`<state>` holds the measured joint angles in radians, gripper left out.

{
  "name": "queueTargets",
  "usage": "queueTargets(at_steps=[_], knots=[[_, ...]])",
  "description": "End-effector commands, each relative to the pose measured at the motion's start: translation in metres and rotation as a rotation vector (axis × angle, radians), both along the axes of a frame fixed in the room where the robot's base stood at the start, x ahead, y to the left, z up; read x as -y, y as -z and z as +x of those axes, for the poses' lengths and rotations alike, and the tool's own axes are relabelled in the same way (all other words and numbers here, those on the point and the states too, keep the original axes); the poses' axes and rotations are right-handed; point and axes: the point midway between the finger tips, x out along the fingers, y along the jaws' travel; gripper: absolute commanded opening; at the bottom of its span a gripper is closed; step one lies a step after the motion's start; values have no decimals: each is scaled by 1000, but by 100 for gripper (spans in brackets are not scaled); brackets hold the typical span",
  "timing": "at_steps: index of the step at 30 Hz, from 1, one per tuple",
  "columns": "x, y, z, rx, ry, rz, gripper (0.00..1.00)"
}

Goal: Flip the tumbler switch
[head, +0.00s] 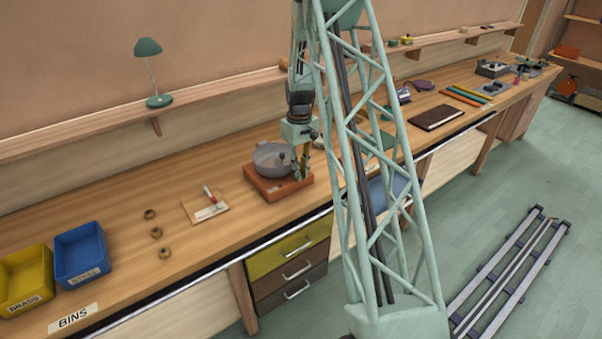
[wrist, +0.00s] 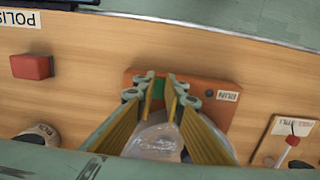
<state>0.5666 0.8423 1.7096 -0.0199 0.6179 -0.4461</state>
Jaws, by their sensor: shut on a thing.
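The tumbler is a grey round drum (head: 270,162) on a red-brown base (head: 268,192). In the wrist view the base (wrist: 213,108) bears a label (wrist: 228,96) that seems to read RUN and a small dark round spot. My gripper (head: 300,176) is low at the base's right front side. In the wrist view its fingertips (wrist: 161,82) are close together over the base, with a green part (wrist: 158,90) between them. I take this for the tumbler switch; the fingers mostly hide it, and its position cannot be told. The drum (wrist: 158,140) shows between the fingers.
A red block (wrist: 31,66) lies to one side in the wrist view.

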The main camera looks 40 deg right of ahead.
Motion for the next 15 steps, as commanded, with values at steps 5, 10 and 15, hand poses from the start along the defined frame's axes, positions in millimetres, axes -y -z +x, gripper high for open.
queueTargets(at_steps=[5, 10, 15], knots=[[-1, -1, 3, -49, -2, 5, 0], [0, -1, 3, -78, 0, 6, 0], [0, -1, 2, -80, 0, 6, 0]])
